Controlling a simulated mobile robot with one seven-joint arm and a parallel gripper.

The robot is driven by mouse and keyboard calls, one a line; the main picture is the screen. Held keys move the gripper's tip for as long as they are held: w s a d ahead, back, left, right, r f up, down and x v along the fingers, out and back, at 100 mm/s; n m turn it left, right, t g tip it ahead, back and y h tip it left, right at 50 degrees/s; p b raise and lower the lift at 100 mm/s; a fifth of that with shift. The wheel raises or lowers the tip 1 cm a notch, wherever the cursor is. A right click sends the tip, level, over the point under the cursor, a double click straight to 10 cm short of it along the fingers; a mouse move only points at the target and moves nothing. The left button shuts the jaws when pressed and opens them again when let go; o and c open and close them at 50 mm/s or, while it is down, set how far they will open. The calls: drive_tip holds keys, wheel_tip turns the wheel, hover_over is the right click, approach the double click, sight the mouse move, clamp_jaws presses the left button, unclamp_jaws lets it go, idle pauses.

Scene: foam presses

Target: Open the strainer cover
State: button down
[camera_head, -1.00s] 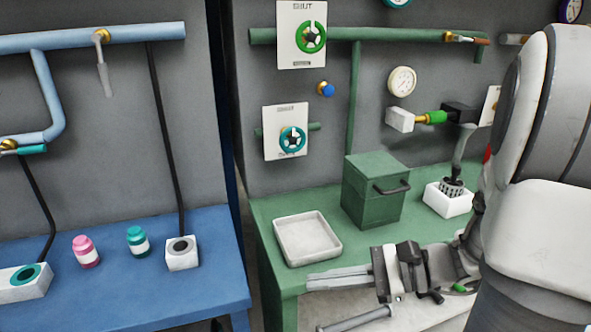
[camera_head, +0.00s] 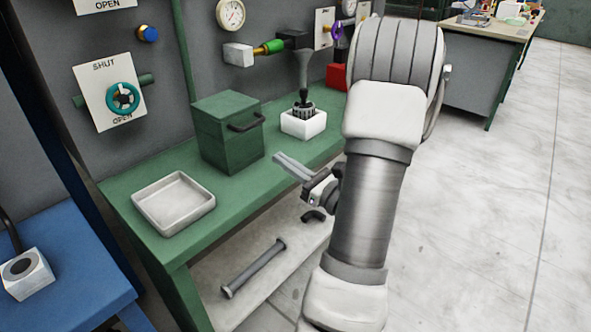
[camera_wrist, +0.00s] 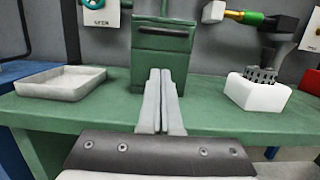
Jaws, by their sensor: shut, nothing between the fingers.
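The green box (camera_head: 228,135) stands upright on the green bench with its lid closed down on top. I take it for the strainer, though no label shows. A dark bar handle (camera_head: 247,122) sticks out from its upper front; in the wrist view the handle (camera_wrist: 165,32) spans the box front. My gripper (camera_head: 280,159) is shut and empty, its two fingers side by side. It is in front of and lower right of the box, apart from the handle. In the wrist view the fingertips (camera_wrist: 161,74) point at the box's front, below the handle.
A shallow white tray (camera_head: 173,203) lies left of the box. A white holder (camera_head: 303,125) with a dark slotted basket (camera_head: 304,108) stands to its right. Pipes, valves and a gauge (camera_head: 230,14) are on the wall behind. Open floor (camera_head: 470,230) lies at right.

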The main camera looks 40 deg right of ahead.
sight(232, 117)
drive_tip(key=x, duration=0.4)
drive_tip(key=shift+w+a+r, duration=0.1)
drive_tip(key=shift+w+r, duration=0.5)
drive_tip(key=shift+r, duration=0.2)
drive_tip(key=shift+w+r, duration=0.6)
drive_tip(key=shift+r, duration=0.25)
drive_tip(key=shift+r, duration=0.15)
drive_tip(key=shift+r+g+p, duration=0.3)
drive_tip(key=shift+r+p, duration=0.2)
drive_tip(key=shift+p, duration=0.4)
